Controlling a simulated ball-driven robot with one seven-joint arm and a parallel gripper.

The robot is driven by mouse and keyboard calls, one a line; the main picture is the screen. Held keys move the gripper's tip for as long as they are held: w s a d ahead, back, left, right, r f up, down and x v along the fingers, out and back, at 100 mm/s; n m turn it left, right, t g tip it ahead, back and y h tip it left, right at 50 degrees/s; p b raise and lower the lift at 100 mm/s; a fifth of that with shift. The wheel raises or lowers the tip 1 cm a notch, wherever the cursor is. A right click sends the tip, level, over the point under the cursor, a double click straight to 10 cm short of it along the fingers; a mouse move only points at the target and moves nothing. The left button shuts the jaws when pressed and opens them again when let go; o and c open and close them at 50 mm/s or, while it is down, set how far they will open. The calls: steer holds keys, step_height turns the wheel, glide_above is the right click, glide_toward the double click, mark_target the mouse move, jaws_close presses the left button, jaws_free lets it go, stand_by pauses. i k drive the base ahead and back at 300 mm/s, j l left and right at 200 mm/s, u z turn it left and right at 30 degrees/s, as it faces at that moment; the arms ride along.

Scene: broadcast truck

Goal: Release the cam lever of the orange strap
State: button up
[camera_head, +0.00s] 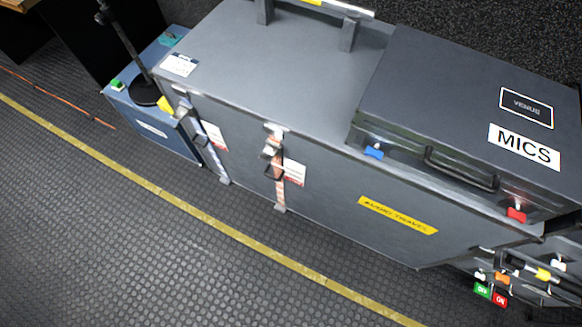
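A faded orange strap (280,192) runs down the front of a large grey case (320,195), near the middle of the picture. Its cam lever (271,148) sits near the top of the strap, just below the case's upper edge. The lever is small here, and I cannot tell whether it is open or closed. A white and red label (295,173) is beside the strap. My gripper is not in view.
A second, bluish-grey strap (212,150) with its own buckle is to the left. A case marked MICS (440,80) rests on the grey case. A blue case (150,125) with a black stand (145,92) is at left. The floor (110,240) in front is clear.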

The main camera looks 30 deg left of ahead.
mark_target(268, 153)
steer(key=u, duration=1)
